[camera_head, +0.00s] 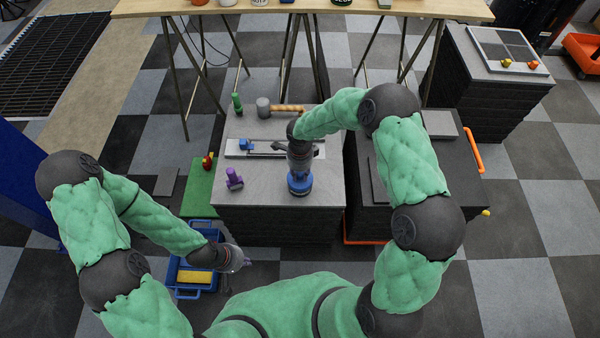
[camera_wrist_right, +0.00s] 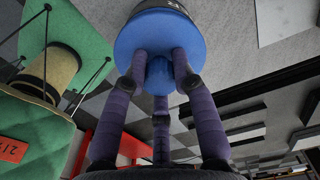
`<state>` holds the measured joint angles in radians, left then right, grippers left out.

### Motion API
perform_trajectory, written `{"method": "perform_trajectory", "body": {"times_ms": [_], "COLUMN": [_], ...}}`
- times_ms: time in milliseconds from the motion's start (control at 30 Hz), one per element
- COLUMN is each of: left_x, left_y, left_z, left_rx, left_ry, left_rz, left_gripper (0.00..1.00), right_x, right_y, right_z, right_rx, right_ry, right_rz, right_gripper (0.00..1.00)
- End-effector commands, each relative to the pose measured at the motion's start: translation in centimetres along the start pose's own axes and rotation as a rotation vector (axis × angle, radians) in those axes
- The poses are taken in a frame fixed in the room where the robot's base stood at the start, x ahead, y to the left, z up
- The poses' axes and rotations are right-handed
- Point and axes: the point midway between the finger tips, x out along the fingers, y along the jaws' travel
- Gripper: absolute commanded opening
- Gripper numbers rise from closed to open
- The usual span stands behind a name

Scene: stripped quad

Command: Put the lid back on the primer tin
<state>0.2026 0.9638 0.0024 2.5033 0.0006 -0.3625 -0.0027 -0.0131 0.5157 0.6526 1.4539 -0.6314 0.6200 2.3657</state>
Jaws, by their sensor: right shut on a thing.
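My right gripper (camera_head: 299,163) is above the front of the grey worktop, pointing down. In the right wrist view its purple fingers (camera_wrist_right: 158,75) are shut around the knob of a round blue lid (camera_wrist_right: 135,42). A dark cylinder with white lettering, which looks like the primer tin (camera_wrist_right: 172,4), shows just past the lid's edge. I cannot tell whether the lid is seated on it or just apart. In the head view the blue lid (camera_head: 299,180) shows below the gripper. My left gripper (camera_head: 235,258) is low at the left, beside a blue crate; its finger state is unclear.
The blue crate (camera_head: 173,272) holds a yellow block (camera_head: 195,277). On the grey worktop (camera_head: 265,205) are a purple object (camera_head: 234,179), a mallet (camera_head: 280,109), a green object (camera_head: 237,102) and a tray with a blue-ended tool (camera_head: 246,145). A trestle table (camera_head: 300,10) stands behind.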

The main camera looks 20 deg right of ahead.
Motion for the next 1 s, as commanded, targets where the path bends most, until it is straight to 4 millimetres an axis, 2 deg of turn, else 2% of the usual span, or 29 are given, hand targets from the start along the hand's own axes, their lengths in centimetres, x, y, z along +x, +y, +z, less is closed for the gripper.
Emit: {"method": "perform_trajectory", "body": {"times_ms": [967,1000], "left_x": [0.69,0.69], "left_y": [-0.25,-0.25], "left_z": [-0.03,-0.02], "left_rx": [0.0,0.0], "left_ry": [0.0,0.0], "left_rz": [0.0,0.0], "left_gripper": [0.0,0.0], "right_x": [0.06,0.06], "right_y": [0.02,0.02], "right_z": [0.0,0.0], "right_rx": [0.0,0.0], "right_ry": [0.0,0.0], "right_rz": [0.0,0.0], "right_gripper": [0.05,0.38]}}
